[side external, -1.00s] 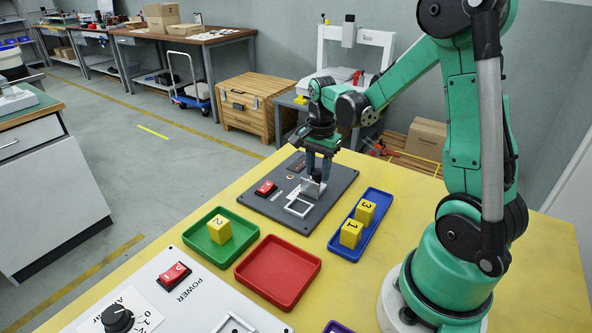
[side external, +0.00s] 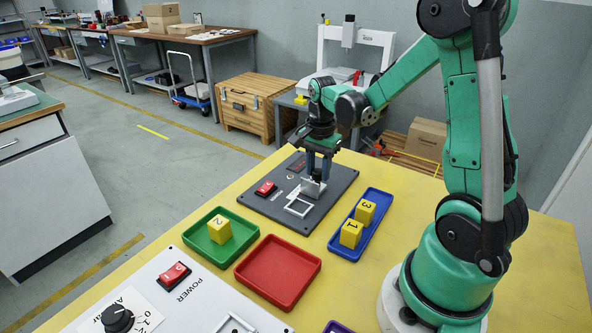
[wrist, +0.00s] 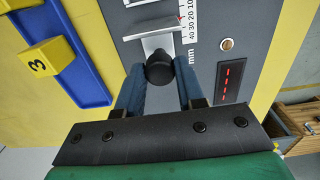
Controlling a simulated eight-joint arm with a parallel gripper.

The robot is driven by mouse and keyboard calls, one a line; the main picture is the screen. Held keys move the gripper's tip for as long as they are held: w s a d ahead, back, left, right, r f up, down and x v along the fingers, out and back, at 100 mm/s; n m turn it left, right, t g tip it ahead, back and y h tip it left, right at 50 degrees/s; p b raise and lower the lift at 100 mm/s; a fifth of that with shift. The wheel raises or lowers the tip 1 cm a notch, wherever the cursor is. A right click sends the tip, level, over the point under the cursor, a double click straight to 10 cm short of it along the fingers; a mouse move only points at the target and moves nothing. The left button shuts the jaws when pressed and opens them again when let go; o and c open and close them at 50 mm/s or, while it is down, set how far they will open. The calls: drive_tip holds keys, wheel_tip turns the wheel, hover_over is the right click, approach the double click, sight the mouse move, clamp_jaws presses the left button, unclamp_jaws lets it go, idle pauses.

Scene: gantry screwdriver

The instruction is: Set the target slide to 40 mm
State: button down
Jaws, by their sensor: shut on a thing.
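The target slide is a metal carriage (wrist: 160,40) with a black round knob (wrist: 159,68), on the dark grey panel (side external: 340,180). My gripper (side external: 316,174) points down at it in the side view. In the wrist view, my blue fingers (wrist: 160,76) are on either side of the knob and shut on it. A white scale (wrist: 191,20) in mm lies beside the carriage, with marks from about 10 to 40 visible. A small red pointer (wrist: 181,18) sits near the 20 mark; the exact reading is unclear. The fingers partly hide the slide in the side view.
A display (wrist: 231,80) shows red dashes. A round button (wrist: 227,44), a red switch (side external: 265,188) and a white frame (side external: 299,207) are on the panel. A blue tray (side external: 337,246) with yellow blocks stands to its right. Green (side external: 196,251) and red (side external: 278,295) trays stand in front.

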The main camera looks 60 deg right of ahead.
drive_tip(key=shift+d, duration=1.3)
drive_tip(key=c, duration=0.5)
unclamp_jaws()
drive_tip(key=shift+c, duration=0.2)
drive_tip(key=shift+r, duration=2.85)
drive_tip(key=shift+a, duration=0.1)
drive_tip(key=s+a+r+n+t, duration=0.1)
drive_tip(key=a+n+t, duration=0.2)
drive_tip(key=a+n, duration=0.6)
drive_tip(key=a+r+n+t, duration=0.2)
drive_tip(key=a+n+t, duration=0.2)
drive_tip(key=a+n, duration=0.5)
drive_tip(key=shift+s+r, duration=0.25)
drive_tip(key=shift+s, duration=0.15)
